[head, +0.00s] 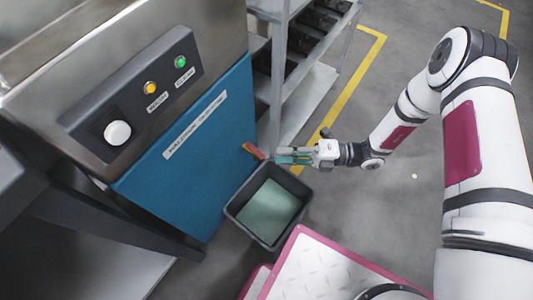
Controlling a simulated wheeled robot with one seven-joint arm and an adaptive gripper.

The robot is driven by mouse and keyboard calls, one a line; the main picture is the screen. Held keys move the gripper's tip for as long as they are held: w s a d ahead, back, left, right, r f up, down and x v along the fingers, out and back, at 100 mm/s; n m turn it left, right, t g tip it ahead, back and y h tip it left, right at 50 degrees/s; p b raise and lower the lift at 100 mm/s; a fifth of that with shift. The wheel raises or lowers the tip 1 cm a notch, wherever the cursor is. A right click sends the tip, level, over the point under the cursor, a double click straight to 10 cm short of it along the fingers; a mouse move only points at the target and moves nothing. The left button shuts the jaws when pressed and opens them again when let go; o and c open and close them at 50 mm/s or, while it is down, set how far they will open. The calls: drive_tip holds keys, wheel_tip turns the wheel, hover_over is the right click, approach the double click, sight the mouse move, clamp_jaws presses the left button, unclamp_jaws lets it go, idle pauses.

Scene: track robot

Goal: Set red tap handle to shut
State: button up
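The red tap handle (253,150) is small and sticks out at the right edge of the blue panel, low on the machine. It slants down to the right in the head view. My gripper (280,159) is just right of the handle, with its fingers pointing left at it. Its fingertips look very near the handle's lower end; I cannot tell if they touch. The gap between the fingers is too small to make out. The tap body and the handle's pivot are not clearly visible.
A dark bin (236,213) with a greenish bottom stands on the floor below the handle. The blue panel (200,150) belongs to a steel machine with a knob (117,133) and two lit buttons. A metal rack (279,80) stands behind my gripper. Grey floor is open at right.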

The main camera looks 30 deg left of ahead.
sight(255, 151)
drive_tip(key=shift+b+x, duration=0.6)
drive_tip(key=shift+x, duration=2.05)
clamp_jaws()
